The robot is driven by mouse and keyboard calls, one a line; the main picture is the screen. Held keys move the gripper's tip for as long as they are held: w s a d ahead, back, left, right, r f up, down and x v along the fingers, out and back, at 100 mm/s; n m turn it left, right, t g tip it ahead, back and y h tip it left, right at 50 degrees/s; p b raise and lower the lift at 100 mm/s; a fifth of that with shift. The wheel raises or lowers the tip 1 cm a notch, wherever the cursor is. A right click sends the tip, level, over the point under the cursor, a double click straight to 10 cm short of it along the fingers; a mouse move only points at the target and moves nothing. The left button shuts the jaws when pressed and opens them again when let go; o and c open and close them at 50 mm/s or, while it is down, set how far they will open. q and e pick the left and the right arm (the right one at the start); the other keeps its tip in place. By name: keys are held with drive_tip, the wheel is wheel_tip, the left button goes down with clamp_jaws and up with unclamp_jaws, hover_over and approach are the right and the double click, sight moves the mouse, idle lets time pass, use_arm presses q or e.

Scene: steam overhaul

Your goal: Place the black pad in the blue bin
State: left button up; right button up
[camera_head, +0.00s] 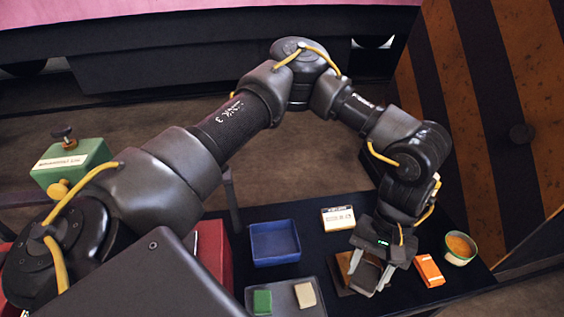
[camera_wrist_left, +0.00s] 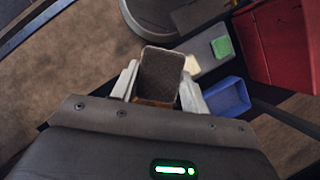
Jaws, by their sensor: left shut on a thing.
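My left gripper (camera_head: 368,276) is over the right part of the dark table, fingers pointing down. It is shut on the black pad (camera_head: 365,275), a dark, flat, rounded rectangle. The pad (camera_wrist_left: 160,75) also shows upright between the pale fingers in the left wrist view, with a brown-orange strip at its base. The blue bin (camera_head: 275,226) stands on the table to the left of the gripper, open and empty as far as I see. The bin (camera_wrist_left: 228,98) is beyond the fingers at the right in the left wrist view. My right gripper is out of view.
A grey tray (camera_head: 284,293) with a green pad (camera_head: 262,301) and a beige pad (camera_head: 305,294) lies in front of the bin. A white labelled box (camera_head: 338,218) is behind the gripper. An orange box (camera_head: 429,270) and a bowl (camera_head: 460,248) stand to the right.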

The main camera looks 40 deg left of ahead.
use_arm(q)
drive_tip(key=s+a+f+n+t+h+p, duration=0.4)
drive_tip(key=f+n, duration=0.5)
drive_tip(key=n, duration=0.7)
drive_tip(key=s+a+n+t+y+p, duration=0.2)
drive_tip(key=s+a+n, duration=0.1)
drive_tip(key=a+n, duration=0.5)
drive_tip(key=s+a+n+t+y+p, duration=0.1)
drive_tip(key=s+a+n+t+p, duration=0.15)
drive_tip(key=a+n, duration=0.55)
drive_tip(key=shift+m, duration=0.5)
drive_tip(key=w+a+f+b, duration=0.1)
drive_tip(key=w+a+f, duration=0.1)
drive_tip(key=w+f, duration=0.1)
drive_tip(key=w+a+f+b, duration=0.1)
drive_tip(key=w+a+f, duration=0.2)
drive_tip(key=w, duration=0.1)
drive_tip(key=w+a+f+b, duration=0.1)
drive_tip(key=w+a+f, duration=0.2)
drive_tip(key=w, duration=0.1)
drive_tip(key=shift+a+f, duration=0.2)
drive_tip(key=shift+f, duration=0.2)
drive_tip(key=shift+w+a+f, duration=0.15)
drive_tip(key=shift+w+f, duration=0.05)
drive_tip(key=shift+f, duration=0.1)
